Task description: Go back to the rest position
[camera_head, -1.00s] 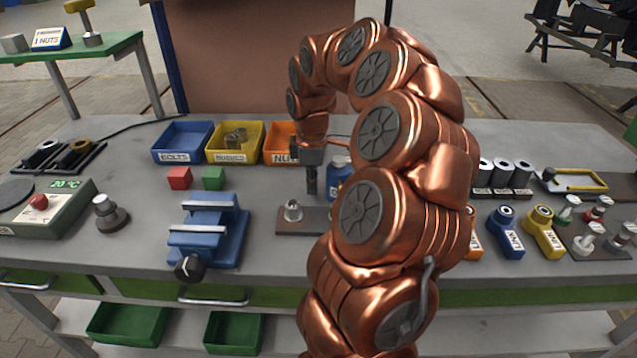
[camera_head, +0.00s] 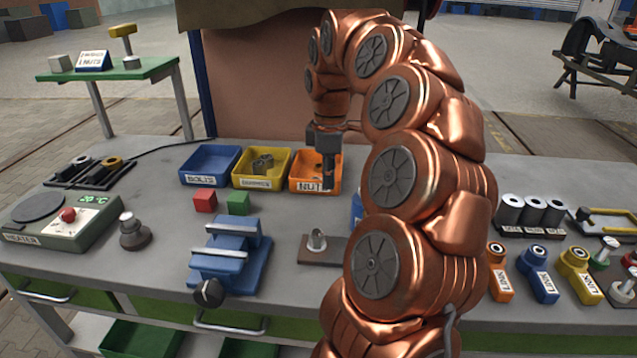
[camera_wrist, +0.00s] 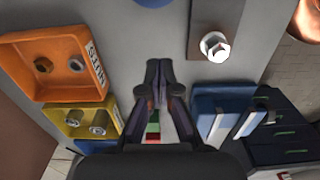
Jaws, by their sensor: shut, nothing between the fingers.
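My gripper (camera_head: 328,172) is shut and empty, pointing down above the workbench (camera_head: 160,215) in front of the orange nuts bin. In the wrist view my gripper (camera_wrist: 159,68) shows its two fingertips close together over the grey bench top. My copper arm curves up from the lower right and over to the left, hiding part of the bench behind it. The orange bin (camera_wrist: 35,50) with nuts lies to the left of the fingers in the wrist view. A metal plate with a fitting (camera_head: 317,240) stands on the bench below the gripper.
A blue bin (camera_head: 205,165) and a yellow bin (camera_head: 260,168) stand at the back. A blue vise (camera_head: 232,250), a red cube (camera_head: 204,200), a green cube (camera_head: 238,203) and a heater (camera_head: 60,220) occupy the left. Several coloured link parts (camera_head: 540,275) lie right of my arm.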

